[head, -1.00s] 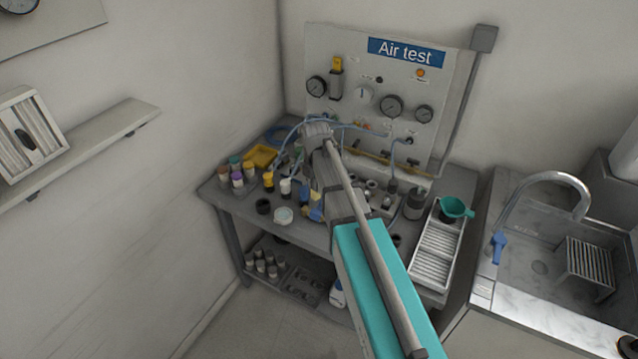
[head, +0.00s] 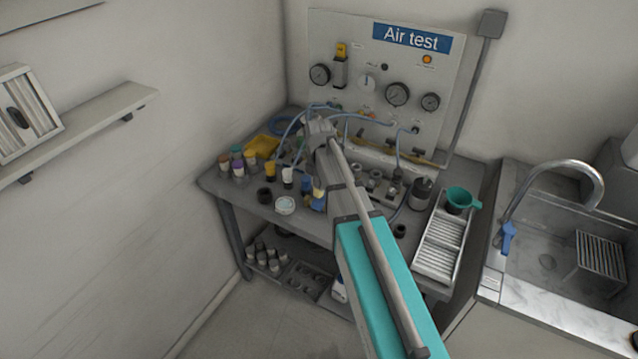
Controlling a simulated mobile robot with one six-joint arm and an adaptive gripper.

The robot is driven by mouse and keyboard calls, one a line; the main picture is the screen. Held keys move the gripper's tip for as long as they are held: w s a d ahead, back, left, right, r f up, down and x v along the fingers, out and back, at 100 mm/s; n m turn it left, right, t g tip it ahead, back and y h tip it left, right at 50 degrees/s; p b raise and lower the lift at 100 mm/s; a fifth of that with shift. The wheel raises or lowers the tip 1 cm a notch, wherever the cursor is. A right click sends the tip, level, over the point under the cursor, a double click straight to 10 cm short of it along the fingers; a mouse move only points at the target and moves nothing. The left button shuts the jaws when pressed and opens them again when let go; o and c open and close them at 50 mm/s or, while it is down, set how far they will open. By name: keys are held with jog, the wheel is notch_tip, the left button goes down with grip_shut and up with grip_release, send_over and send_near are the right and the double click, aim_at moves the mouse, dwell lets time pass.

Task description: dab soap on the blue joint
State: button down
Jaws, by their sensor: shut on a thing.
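My arm reaches over the bench from the lower right. Its far end stands in front of the air test panel, and my gripper's fingers are hidden behind my own arm. Blue hoses (head: 292,131) arch over the bench to the panel. I cannot make out which fitting is the blue joint. A small yellow and blue item (head: 318,197) shows at the left edge of my arm, partly covered. An open round pale tub (head: 285,205) stands on the front of the bench; I cannot tell whether it holds soap.
The air test panel (head: 365,45) with gauges stands behind the grey bench (head: 222,190). Several capped bottles (head: 238,168) and a yellow tray (head: 263,147) are at left. A white ribbed tray (head: 440,250) and green funnel (head: 461,198) are at right, beside the sink (head: 545,262).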

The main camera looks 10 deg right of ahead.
aim_at(319, 190)
jog(key=shift+f+b, duration=0.65)
jog(key=shift+f, duration=0.3)
jog(key=shift+s+f+b, duration=0.1)
jog(key=shift+f+b, duration=0.45)
dwell(2.2)
jog(key=shift+r, duration=0.15)
jog(key=shift+r+p, duration=3.4)
jog(key=shift+p, duration=0.15)
